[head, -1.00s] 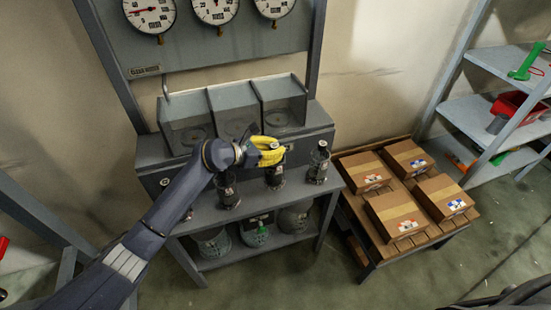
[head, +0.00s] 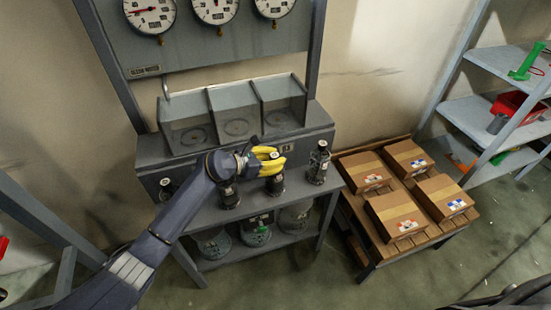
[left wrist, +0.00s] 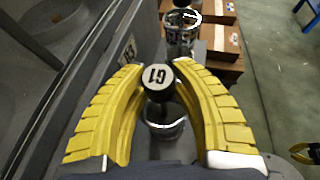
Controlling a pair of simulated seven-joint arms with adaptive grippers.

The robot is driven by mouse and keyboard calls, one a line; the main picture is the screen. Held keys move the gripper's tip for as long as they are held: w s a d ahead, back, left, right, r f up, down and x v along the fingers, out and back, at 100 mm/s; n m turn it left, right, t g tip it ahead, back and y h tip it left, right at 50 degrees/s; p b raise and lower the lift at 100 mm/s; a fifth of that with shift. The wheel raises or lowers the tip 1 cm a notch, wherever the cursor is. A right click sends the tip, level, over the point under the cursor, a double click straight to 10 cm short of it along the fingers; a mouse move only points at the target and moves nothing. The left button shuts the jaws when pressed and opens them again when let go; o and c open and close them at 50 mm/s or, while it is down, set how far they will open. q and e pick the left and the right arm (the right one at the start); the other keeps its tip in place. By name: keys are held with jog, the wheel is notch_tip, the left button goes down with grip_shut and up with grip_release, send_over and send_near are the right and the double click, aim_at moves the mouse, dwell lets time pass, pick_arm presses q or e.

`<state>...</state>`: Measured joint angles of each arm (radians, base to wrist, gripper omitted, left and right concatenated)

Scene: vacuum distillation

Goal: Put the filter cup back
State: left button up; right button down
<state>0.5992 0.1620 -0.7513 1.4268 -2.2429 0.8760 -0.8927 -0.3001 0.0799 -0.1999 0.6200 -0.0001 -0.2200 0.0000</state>
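The middle filter cup (head: 275,185) stands upright on the bench top. It is dark and glassy with a black knob. In the left wrist view its knob (left wrist: 158,77) reads "G1", and its round clear body (left wrist: 163,128) shows below. My left gripper (head: 277,160) has its yellow fingers apart, one on each side of this knob; in the left wrist view the fingertips (left wrist: 160,66) are very close to it, and I see no clear grip. Other similar cups stand to the left (head: 229,194) and right (head: 318,165). My right gripper (left wrist: 305,152) shows partly at the wrist view's right edge.
Behind the cups is a grey bench (head: 150,172) with three open glass-sided compartments, each with a round recess (head: 237,127). Vessels sit on the lower shelf (head: 210,264). A pallet table with cardboard boxes (head: 397,214) stands at right, and shelving beyond it.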

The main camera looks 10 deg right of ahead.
pick_arm(q)
jog(key=o, duration=0.4)
jog(key=shift+r, duration=0.2)
jog(key=v, duration=1.2)
